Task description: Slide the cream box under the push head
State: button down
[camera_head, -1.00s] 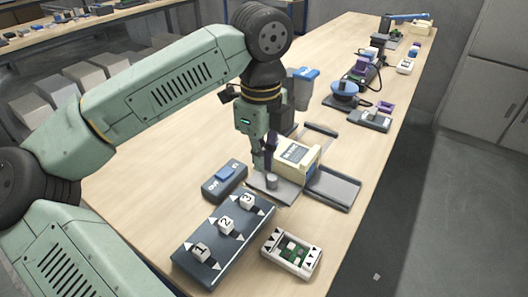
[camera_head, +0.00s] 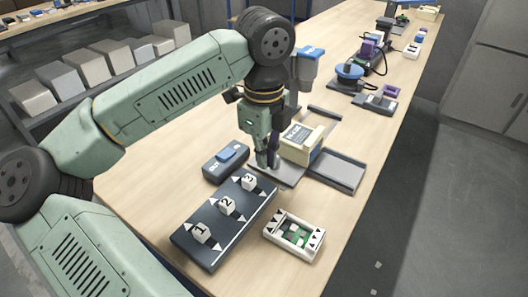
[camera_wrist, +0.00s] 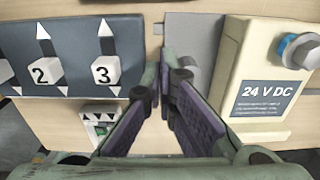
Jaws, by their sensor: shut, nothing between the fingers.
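The cream box (camera_head: 302,143) stands on a low grey plate (camera_head: 290,178) beside my gripper. In the wrist view the box (camera_wrist: 238,88) shows a "24 V DC" label and a blue round fitting on its right side. My gripper (camera_head: 267,163) points down just left of the box, its fingertips low over the plate. In the wrist view my gripper (camera_wrist: 163,70) is shut and empty, with a gap between it and the box. A grey head with a blue top (camera_head: 308,65), probably the push head, stands up behind the box; its underside is partly hidden.
A grey tray with raised rails (camera_head: 340,170) lies right of the box. A dark switch box with a blue button (camera_head: 226,160), a panel with numbered cubes (camera_head: 225,220) and a white framed box (camera_head: 294,236) stand in front and left. Other devices line the table behind.

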aim_at(296, 125)
jog(key=shift+f+b, duration=0.5)
jog(key=shift+f, duration=0.6)
jog(key=shift+w+d, duration=1.2)
jog(key=shift+w, duration=0.65)
jog(key=shift+w+d, duration=1.25)
jog(key=shift+w, duration=0.55)
jog(key=shift+w+d, duration=1.2)
jog(key=shift+w, duration=0.65)
jog(key=shift+s+a+r, duration=0.1)
jog(key=shift+s, duration=0.1)
jog(key=shift+r, duration=0.1)
jog(key=shift+r+p, duration=1.6)
jog(key=shift+r, duration=1.35)
